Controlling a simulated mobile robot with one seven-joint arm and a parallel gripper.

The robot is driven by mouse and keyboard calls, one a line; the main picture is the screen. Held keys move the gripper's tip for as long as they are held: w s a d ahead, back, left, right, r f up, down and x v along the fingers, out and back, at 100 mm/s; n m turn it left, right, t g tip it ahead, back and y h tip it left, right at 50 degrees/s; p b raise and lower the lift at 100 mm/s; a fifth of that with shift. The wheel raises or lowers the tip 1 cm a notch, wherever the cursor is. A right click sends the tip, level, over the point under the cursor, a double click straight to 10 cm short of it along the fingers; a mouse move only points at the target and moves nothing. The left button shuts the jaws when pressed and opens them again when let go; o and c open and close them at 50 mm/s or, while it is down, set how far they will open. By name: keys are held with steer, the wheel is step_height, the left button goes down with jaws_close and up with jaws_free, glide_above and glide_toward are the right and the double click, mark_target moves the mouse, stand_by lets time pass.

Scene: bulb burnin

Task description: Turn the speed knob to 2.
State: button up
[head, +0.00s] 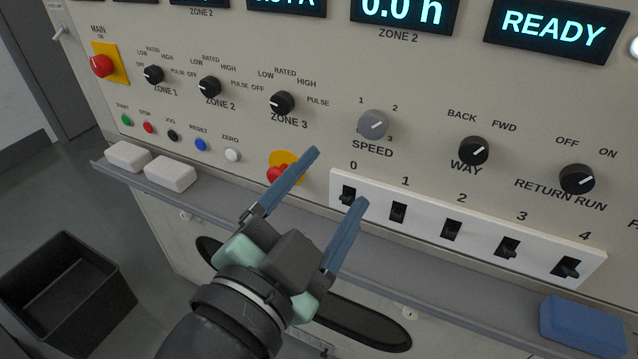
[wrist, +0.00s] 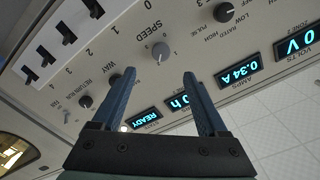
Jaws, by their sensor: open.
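The speed knob (head: 374,124) is a round grey knob with a white pointer line, above the SPEED label. The numbers 1, 2 and 3 are printed around it. Its pointer slants up and right, roughly toward the 2; I cannot tell its exact setting. It also shows upside down in the wrist view (wrist: 161,51), ahead of and between the fingers. My gripper (head: 338,177) is open and empty, its two blue fingers pointing at the panel, below and left of the knob in the head view. The fingers look apart from the knob; they also show in the wrist view (wrist: 158,75).
A white strip of several black switches (head: 452,230) lies below the knob. The WAY knob (head: 474,151) is to the right, the ZONE 3 knob (head: 282,103) to the left. A red emergency button (head: 280,172) is near the left finger. A grey ledge (head: 440,270) runs below.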

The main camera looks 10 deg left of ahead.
steer(key=shift+p+v, duration=0.9)
steer(key=shift+p, duration=0.15)
steer(key=shift+r, duration=0.1)
